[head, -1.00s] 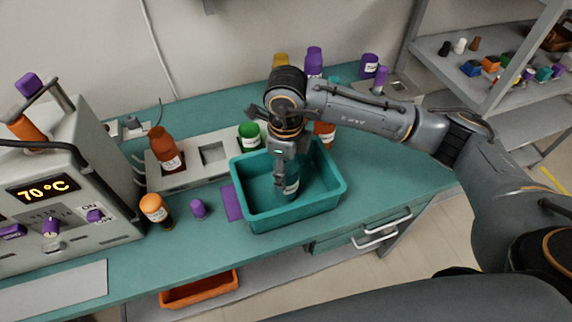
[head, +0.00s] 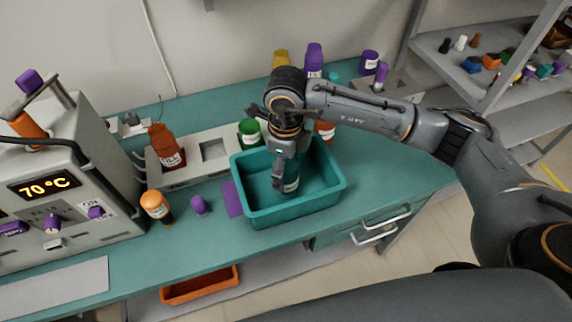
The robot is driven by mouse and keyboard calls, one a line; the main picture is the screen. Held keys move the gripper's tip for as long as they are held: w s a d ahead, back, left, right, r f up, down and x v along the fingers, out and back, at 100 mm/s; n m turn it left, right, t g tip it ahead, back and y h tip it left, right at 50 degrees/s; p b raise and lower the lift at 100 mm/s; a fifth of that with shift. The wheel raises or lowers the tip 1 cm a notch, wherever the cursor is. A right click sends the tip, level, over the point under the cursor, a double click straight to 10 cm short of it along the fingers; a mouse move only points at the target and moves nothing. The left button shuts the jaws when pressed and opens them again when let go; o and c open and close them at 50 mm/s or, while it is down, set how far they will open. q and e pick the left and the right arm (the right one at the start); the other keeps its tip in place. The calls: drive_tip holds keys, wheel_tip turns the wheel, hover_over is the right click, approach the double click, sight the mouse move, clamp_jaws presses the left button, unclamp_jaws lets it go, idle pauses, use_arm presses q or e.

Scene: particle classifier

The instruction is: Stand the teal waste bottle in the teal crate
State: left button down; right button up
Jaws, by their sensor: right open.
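The teal crate (head: 318,206) stands on the teal bench, right of the middle of its front edge. Whether a finger touches the bottle cannot be seen. My left gripper is not in view.
A grey rack (head: 205,172) with a red-brown bottle (head: 166,146) and a green bottle (head: 250,132) stands left of the crate. An orange-capped bottle (head: 156,206), a purple cap (head: 199,205) and a purple mat (head: 231,199) lie nearby. A heater box (head: 70,190) fills the left.

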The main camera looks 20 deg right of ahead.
wheel_tip(320, 180, up, 12)
drive_tip(key=b, duration=0.2)
drive_tip(key=shift+r+b, duration=0.1)
drive_tip(key=shift+b, duration=0.3)
